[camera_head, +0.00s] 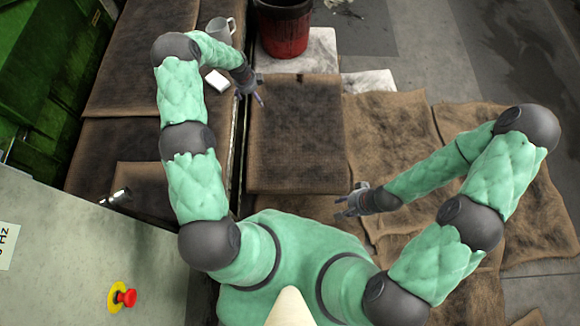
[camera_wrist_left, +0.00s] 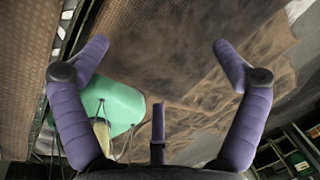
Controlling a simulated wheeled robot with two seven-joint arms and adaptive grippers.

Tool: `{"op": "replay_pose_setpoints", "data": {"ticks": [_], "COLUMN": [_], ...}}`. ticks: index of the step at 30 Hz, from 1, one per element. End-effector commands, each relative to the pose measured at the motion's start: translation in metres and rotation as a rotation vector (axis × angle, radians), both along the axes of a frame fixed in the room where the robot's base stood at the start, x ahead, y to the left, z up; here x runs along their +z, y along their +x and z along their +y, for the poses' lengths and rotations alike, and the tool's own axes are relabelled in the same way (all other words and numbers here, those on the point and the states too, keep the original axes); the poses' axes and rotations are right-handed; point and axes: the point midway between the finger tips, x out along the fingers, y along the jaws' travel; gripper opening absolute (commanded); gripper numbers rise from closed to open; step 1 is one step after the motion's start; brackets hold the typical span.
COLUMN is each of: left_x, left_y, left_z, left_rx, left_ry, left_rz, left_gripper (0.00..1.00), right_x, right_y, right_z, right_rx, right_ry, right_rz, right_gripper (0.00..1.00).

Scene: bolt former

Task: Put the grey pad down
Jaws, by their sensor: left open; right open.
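No pad that is clearly grey shows. A small pale, off-white block (camera_head: 217,80) lies on the brown cloth at the upper left, beside my left forearm; I cannot tell if it is the grey pad. A large brown square mat (camera_head: 297,135) lies flat in the middle. My left gripper (camera_head: 258,98) is over the mat's upper left edge. In the left wrist view its purple fingers (camera_wrist_left: 162,45) are spread, with nothing between them. My right gripper (camera_head: 342,206) is open and empty by the mat's lower right corner.
A grey mug (camera_head: 220,28) stands near my left elbow. A red bucket (camera_head: 283,35) is at the top. A shiny metal piece (camera_head: 118,197) lies at the left. A grey cabinet with a red stop button (camera_head: 126,297) is at the lower left. Brown cloths (camera_head: 395,125) cover the right.

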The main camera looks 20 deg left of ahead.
Motion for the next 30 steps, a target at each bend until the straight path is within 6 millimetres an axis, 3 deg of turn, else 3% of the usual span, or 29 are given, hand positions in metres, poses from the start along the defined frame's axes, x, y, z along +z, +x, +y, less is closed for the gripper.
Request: {"op": "replay_pose_setpoints", "data": {"ticks": [1, 6, 11, 15, 22, 26, 30], "left_x": [-0.009, -0.028, -0.034, -0.030, -0.013, -0.005, -0.002], "left_y": [-0.015, -0.069, -0.133, -0.196, -0.287, -0.314, -0.324], "left_z": [-0.029, -0.111, -0.174, -0.218, -0.256, -0.262, -0.264], "left_rx": [0.091, 0.457, 0.820, 1.147, 1.610, 1.754, 1.811], "left_ry": [-0.054, -0.215, -0.324, -0.380, -0.387, -0.376, -0.371], "left_rz": [0.019, 0.096, 0.207, 0.314, 0.453, 0.483, 0.494], "left_gripper": [0.96, 0.96, 0.96, 0.96, 0.96, 0.96, 0.96], "right_x": [0.000, 0.000, 0.000, 0.000, 0.000, 0.000, 0.000], "right_y": [0.000, 0.000, 0.000, 0.000, 0.000, 0.000, 0.000], "right_z": [0.000, 0.000, 0.000, 0.000, 0.000, 0.000, 0.000], "right_rx": [0.000, 0.000, 0.000, 0.000, 0.000, 0.000, 0.000], "right_ry": [0.000, 0.000, 0.000, 0.000, 0.000, 0.000, 0.000], "right_rz": [0.000, 0.000, 0.000, 0.000, 0.000, 0.000, 0.000], "right_gripper": [0.41, 0.41, 0.41, 0.41, 0.41, 0.41, 0.41]}}
